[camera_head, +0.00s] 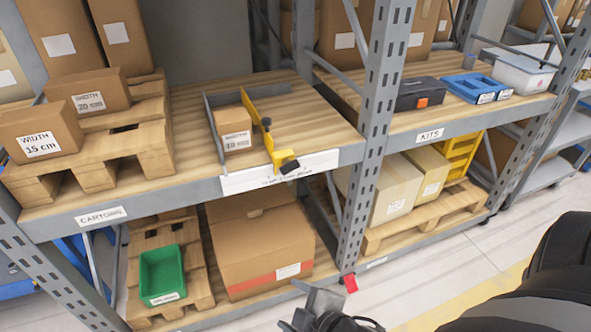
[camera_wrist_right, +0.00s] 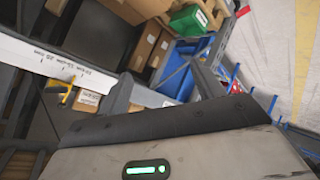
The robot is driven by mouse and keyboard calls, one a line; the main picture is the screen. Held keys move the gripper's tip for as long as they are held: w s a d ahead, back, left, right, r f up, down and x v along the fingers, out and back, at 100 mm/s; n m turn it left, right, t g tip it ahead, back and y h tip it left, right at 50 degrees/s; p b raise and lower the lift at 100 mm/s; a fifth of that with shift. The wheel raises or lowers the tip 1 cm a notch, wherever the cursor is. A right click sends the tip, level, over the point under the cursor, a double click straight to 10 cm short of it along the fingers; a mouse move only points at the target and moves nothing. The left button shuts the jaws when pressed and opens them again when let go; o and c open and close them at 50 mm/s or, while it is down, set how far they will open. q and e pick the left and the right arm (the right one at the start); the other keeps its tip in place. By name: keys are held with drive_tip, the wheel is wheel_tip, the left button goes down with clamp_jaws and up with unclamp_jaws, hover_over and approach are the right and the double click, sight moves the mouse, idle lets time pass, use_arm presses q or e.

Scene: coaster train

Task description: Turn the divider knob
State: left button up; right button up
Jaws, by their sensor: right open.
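The yellow divider (camera_head: 274,148) stands on the wooden upper shelf, at the shelf's front edge. A small black knob (camera_head: 266,122) sits on its upright part, and a black piece (camera_head: 290,167) is at its front foot. A small carton (camera_head: 233,129) stands between the divider and a grey side plate (camera_head: 211,113). In the right wrist view part of the yellow divider (camera_wrist_right: 68,95) shows small beside the scale strip (camera_wrist_right: 55,66); the knob is not clear there. My right gripper (camera_head: 318,311) is open, low in front of the rack, below and apart from the divider. My left gripper is out of view.
Cartons marked 15 cm (camera_head: 40,134) and 20 cm (camera_head: 88,95) sit on a pallet at the left. A rack upright (camera_head: 371,130) stands right of the divider. A green bin (camera_head: 162,274) and a large carton (camera_head: 258,246) are below. The aisle floor (camera_head: 470,270) at right is clear.

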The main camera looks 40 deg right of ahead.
drive_tip(key=w+d+r+n+t+h+b, duration=0.25)
drive_tip(key=d+n, duration=0.35)
drive_tip(key=n, duration=0.4)
drive_tip(key=n+t+h+b, duration=0.2)
drive_tip(key=n+t+h, duration=0.15)
drive_tip(key=n, duration=1.35)
approach(292, 170)
drive_tip(key=shift+n+t+y, duration=0.3)
drive_tip(key=shift+y, duration=0.1)
drive_tip(key=x, duration=0.4)
drive_tip(key=p+x, duration=0.1)
drive_tip(key=x, duration=0.3)
drive_tip(key=shift+w+d+f, duration=0.2)
drive_tip(key=shift+w+d, duration=0.05)
drive_tip(key=shift+w, duration=0.05)
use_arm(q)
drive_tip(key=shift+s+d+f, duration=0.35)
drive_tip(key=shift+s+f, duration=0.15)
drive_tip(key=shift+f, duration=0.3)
use_arm(e)
drive_tip(key=c, duration=1)
